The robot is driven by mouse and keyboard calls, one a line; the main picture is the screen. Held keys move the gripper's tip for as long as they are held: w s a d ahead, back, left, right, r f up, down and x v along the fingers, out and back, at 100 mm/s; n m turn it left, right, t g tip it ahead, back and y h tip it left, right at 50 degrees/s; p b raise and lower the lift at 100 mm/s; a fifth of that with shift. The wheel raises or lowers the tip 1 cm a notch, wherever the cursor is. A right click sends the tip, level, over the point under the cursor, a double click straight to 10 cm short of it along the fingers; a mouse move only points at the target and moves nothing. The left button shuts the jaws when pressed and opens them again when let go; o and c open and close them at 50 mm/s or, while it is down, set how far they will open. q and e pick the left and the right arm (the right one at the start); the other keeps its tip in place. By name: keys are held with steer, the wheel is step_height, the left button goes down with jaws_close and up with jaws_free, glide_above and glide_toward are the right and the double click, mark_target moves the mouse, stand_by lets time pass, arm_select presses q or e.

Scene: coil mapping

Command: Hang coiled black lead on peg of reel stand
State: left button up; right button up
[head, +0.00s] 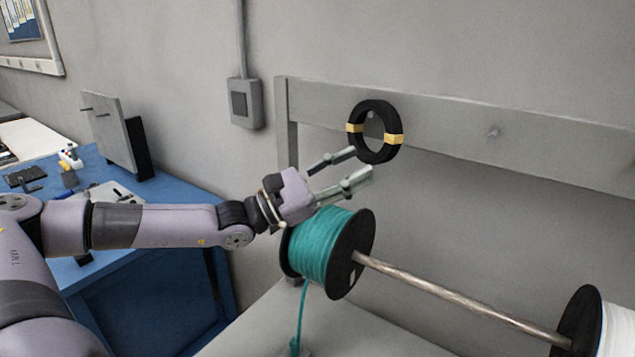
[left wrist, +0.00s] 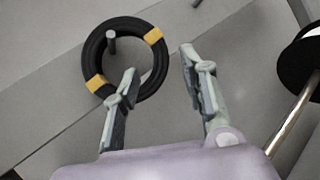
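The coiled black lead (head: 394,119), a ring with two yellow bands, is up against the grey board of the reel stand (head: 455,127). A peg (head: 372,115) shows inside the ring near its top, and the ring appears to hang on it. In the left wrist view the coil (left wrist: 91,57) is around the peg (left wrist: 111,41). My left gripper (head: 362,163) is open just below and in front of the coil. In the left wrist view, one finger of the gripper (left wrist: 158,64) overlaps the coil's lower rim; contact cannot be told. My right gripper is not in view.
A reel of teal cable (head: 318,243) sits on a metal rod (head: 450,293) below my left gripper, with a white reel (head: 617,330) farther right. Another peg (head: 493,132) on the board is bare. A blue workbench (head: 170,200) with tools is at left.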

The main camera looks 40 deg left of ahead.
arm_select(q)
steer(key=v, duration=0.6)
steer(key=shift+a, duration=0.15)
